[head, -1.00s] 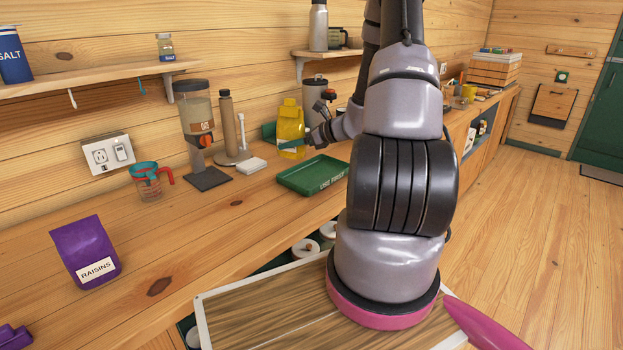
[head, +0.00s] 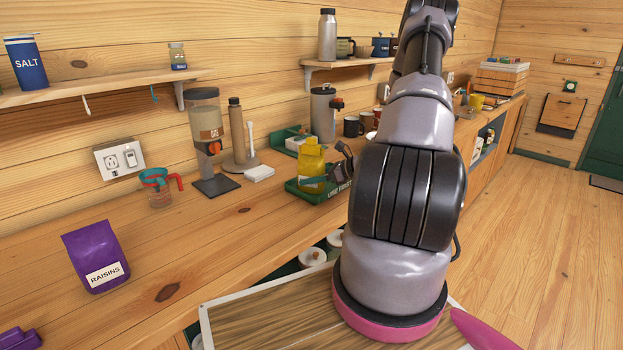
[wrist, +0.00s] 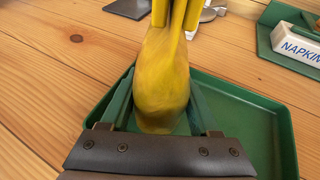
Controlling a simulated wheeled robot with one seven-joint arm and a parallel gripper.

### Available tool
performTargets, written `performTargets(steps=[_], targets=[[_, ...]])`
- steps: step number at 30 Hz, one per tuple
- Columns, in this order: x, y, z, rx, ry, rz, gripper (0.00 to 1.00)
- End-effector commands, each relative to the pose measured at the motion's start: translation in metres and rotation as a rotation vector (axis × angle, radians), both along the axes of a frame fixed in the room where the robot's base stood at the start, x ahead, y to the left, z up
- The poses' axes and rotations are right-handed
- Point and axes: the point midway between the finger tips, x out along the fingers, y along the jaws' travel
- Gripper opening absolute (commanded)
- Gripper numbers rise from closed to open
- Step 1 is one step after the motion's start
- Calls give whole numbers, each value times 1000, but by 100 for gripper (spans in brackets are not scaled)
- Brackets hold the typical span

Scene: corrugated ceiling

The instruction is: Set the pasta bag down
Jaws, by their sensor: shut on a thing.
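The pasta bag is a yellow bag (head: 311,160), upright over the green tray (head: 290,187) on the counter in the head view. In the wrist view the yellow bag (wrist: 162,80) fills the middle, with its lower end over the floor of the tray (wrist: 262,120). My gripper (head: 318,181) comes in from the right. In the wrist view my gripper (wrist: 160,108) has its two green fingers on either side of the bag, shut on it. I cannot tell whether the bag's bottom touches the tray.
A green napkin holder (wrist: 268,28) stands behind the tray. A dispenser (head: 207,130), a measuring cup (head: 157,190) and a purple raisins bag (head: 96,256) stand to the left. A steel jug (head: 323,115) and mugs stand behind. The counter between raisins and tray is clear.

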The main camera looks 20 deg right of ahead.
Motion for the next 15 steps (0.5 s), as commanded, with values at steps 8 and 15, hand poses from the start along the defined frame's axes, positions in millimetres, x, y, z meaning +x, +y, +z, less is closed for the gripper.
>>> performTargets(steps=[8, 15], targets=[[0, 0, -1, 0, -2, -1, 0], [0, 0, -3, -2, -2, 0, 92]])
